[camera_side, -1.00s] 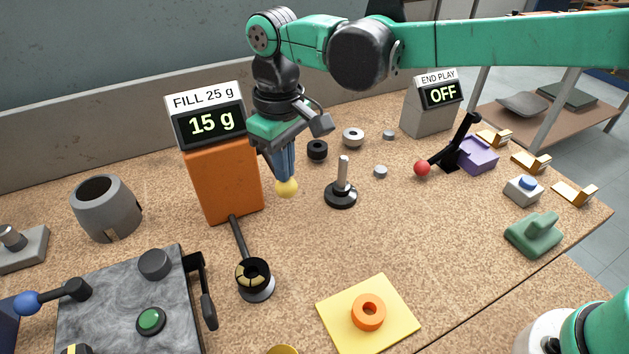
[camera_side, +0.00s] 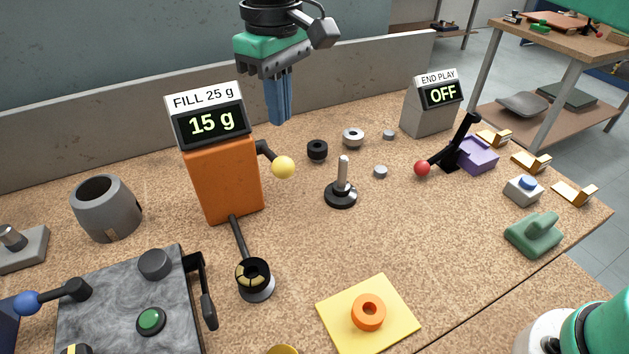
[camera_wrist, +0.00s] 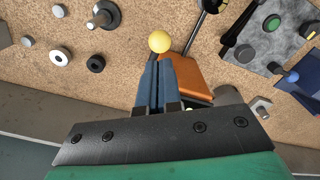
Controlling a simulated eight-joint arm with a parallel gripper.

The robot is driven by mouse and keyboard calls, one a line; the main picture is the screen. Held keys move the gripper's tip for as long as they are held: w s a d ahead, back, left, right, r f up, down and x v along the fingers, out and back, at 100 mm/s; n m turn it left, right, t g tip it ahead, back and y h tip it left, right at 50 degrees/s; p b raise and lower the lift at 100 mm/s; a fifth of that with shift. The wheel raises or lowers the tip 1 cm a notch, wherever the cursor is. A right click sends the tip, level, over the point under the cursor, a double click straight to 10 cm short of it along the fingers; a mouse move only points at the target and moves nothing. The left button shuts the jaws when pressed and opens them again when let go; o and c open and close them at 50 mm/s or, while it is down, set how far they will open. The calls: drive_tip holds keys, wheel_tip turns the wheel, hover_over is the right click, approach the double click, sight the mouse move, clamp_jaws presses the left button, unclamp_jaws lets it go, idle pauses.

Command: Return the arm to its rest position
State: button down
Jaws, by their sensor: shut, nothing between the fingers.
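My gripper (camera_side: 280,98) hangs at the upper middle of the side view, its blue fingers pointing down and pressed together with nothing between them. It is above and a little behind the yellow ball knob (camera_side: 283,167) on the orange dispenser (camera_side: 222,180), and apart from it. In the wrist view my gripper's fingers (camera_wrist: 158,82) point toward the yellow knob (camera_wrist: 160,41), with the orange dispenser (camera_wrist: 185,76) partly hidden behind them. The dispenser's display (camera_side: 212,122) reads 15 g under a FILL 25 g label.
The END PLAY display (camera_side: 441,94) reads OFF. An orange ring (camera_side: 368,312) lies on a yellow mat (camera_side: 400,333). The air around my gripper looks clear.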

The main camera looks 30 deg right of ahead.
drive_tip(key=shift+d+r, duration=0.15)
drive_tip(key=shift+d, duration=0.25)
drive_tip(key=s+d+m+t+y, duration=0.1)
drive_tip(key=s+d+m+t, duration=0.2)
drive_tip(key=d, duration=0.9)
drive_tip(key=s+d+f+m+t+h, duration=0.1)
drive_tip(key=s+d+f+m+t, duration=0.2)
drive_tip(key=s+d+f, duration=0.3)
drive_tip(key=shift+s+d+f+t, duration=0.35)
drive_tip(key=shift+s+d+t, duration=0.25)
drive_tip(key=shift+s+d, duration=0.35)
drive_tip(key=shift+w+d, duration=0.1)
drive_tip(key=shift+w, duration=0.05)
